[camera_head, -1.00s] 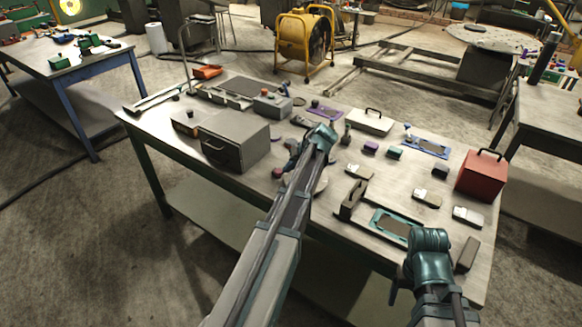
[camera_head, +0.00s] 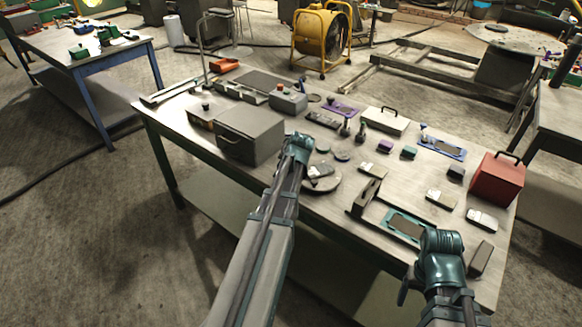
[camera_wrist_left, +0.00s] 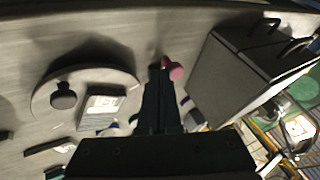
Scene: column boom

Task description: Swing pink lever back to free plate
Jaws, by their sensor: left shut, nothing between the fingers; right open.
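A pink knob (camera_wrist_left: 174,71), apparently the lever's end, shows in the left wrist view just beside the tips of my left gripper (camera_wrist_left: 160,72). The gripper is shut and empty; I cannot tell if it touches the knob. The rest of the lever is hidden by the fingers. In the head view the left wrist hides the knob. A round plate (camera_wrist_left: 45,112) with a black knob and a pale-faced block lies left of the fingers; it also shows in the head view (camera_head: 325,186). My right gripper (camera_head: 404,288) is open, low at the table's front edge.
A grey metal box (camera_head: 250,133) stands left of my left wrist, and close right of the fingers in the left wrist view (camera_wrist_left: 245,78). Small blocks, a teal-framed tray (camera_head: 393,216) and a red box (camera_head: 497,178) crowd the table's right half.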

